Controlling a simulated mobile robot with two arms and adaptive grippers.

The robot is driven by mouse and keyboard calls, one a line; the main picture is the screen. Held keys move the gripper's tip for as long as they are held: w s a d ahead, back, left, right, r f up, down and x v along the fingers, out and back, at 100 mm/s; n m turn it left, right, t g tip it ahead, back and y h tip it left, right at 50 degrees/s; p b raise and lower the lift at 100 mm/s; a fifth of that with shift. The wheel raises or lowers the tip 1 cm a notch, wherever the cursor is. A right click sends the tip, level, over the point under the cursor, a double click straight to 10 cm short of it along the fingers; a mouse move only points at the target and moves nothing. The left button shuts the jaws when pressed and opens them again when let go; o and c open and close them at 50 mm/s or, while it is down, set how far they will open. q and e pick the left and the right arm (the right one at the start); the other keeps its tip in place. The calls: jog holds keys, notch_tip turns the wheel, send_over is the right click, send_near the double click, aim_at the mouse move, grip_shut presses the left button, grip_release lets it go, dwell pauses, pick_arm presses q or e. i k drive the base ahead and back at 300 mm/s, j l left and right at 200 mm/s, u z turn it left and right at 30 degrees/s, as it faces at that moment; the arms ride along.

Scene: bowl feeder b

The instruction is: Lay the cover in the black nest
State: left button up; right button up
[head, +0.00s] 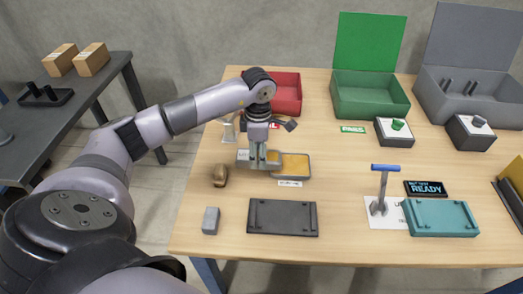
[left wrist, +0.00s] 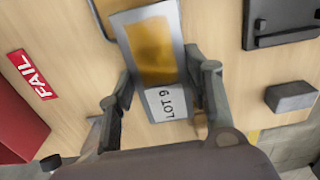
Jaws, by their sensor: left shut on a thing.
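The cover (head: 296,164) is a flat grey-framed plate with an amber middle and a white end label. In the left wrist view the cover (left wrist: 153,50) lies between my fingers, its label reading LOT 9. My left gripper (head: 259,165) points down and is shut on the cover across its label end; it also shows in the left wrist view (left wrist: 160,100). I cannot tell whether the cover is clear of the table. The black nest (head: 283,217), a dark flat fixture, lies nearer the front edge, below the cover in the head view; part shows in the left wrist view (left wrist: 275,18). My right gripper is not in view.
A grey block (head: 211,221) stands left of the nest, and a brown object (head: 220,175) behind it. A teal fixture (head: 440,218) and a blue-handled lever (head: 383,188) stand to the right. Red (head: 287,92) and green (head: 370,95) bins stand at the back.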

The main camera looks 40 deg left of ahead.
aim_at(283, 216)
jog(key=k+l, duration=0.7)
jog(key=i, duration=0.3)
